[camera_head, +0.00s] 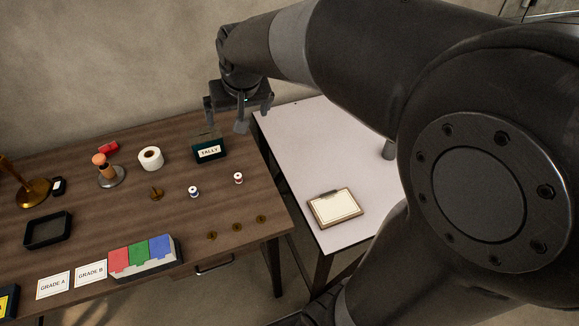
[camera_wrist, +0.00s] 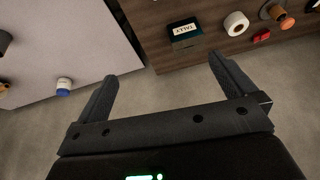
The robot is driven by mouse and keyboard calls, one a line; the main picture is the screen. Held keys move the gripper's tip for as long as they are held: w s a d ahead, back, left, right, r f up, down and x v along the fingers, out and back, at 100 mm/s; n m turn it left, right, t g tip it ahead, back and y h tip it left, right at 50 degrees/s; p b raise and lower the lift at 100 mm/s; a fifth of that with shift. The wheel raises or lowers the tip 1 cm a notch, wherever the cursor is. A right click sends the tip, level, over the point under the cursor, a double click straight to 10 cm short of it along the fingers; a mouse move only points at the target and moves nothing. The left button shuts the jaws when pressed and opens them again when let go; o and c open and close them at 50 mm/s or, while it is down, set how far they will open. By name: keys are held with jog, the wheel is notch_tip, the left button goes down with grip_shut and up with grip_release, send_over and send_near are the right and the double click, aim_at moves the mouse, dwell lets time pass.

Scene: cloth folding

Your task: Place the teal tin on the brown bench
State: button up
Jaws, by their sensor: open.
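A dark teal tin (camera_head: 210,152) with a white TALLY label stands on the brown bench (camera_head: 225,178), near its back right corner. It also shows in the wrist view (camera_wrist: 184,41), on the bench close to its edge. My gripper (camera_head: 238,116) is open and empty, raised behind the tin and clear of it. In the wrist view, the tin lies beyond and between the spread fingers (camera_wrist: 162,68), with bare floor directly between the fingertips.
A pale table (camera_head: 300,135) stands right of the bench, holding a clipboard (camera_head: 335,207). A white tape roll (camera_head: 150,158), a stamp (camera_head: 104,168), spools, brass pieces, a black tray (camera_head: 47,230) and a colored block rack (camera_head: 142,256) occupy the bench. Bare wood surrounds the tin's front.

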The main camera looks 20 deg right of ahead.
jog(key=s+d, duration=0.2)
jog(key=s, duration=0.8)
jog(key=s+d+r, duration=0.1)
jog(key=s+d, duration=0.1)
jog(key=s, duration=0.8)
jog(key=shift+s+t+h, duration=0.15)
jog(key=shift+t+h, duration=0.15)
